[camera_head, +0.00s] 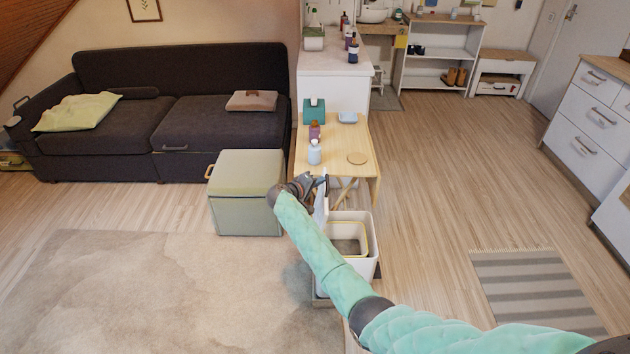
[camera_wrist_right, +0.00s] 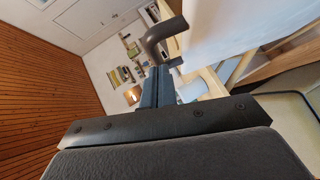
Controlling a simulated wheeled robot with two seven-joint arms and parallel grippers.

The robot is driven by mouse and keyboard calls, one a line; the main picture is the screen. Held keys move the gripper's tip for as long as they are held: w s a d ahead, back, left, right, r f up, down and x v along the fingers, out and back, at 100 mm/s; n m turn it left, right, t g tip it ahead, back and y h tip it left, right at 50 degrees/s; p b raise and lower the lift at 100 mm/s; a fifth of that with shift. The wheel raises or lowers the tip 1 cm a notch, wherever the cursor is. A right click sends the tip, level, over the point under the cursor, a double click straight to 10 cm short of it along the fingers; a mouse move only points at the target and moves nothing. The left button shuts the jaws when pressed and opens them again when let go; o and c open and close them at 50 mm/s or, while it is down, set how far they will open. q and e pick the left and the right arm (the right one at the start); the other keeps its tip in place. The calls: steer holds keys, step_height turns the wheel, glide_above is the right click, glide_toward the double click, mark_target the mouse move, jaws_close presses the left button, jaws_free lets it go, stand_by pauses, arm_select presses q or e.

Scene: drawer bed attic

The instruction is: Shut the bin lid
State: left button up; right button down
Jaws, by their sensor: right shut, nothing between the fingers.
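The white bin (camera_head: 366,262) stands on the floor in front of the small wooden table, open at the top, with a yellow-edged inner rim showing. Its pale lid (camera_head: 321,205) stands raised, roughly upright, at the bin's left side; my arm hides part of it. My right gripper (camera_head: 318,183) is shut and empty, at the upper part of the lid; I cannot tell whether it touches. In the right wrist view the shut fingers (camera_wrist_right: 158,88) point at a large pale surface (camera_wrist_right: 235,30), apparently the lid, close beside them. My left gripper is not in view.
A green storage box (camera_head: 245,190) stands just left of the gripper. The wooden table (camera_head: 335,150), holding bottles and small items, is behind the bin. A dark sofa (camera_head: 190,95) is at the back left. The floor to the right is clear up to a striped rug (camera_head: 530,290).

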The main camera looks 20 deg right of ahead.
steer(key=shift+d, duration=0.1)
stand_by(0.3)
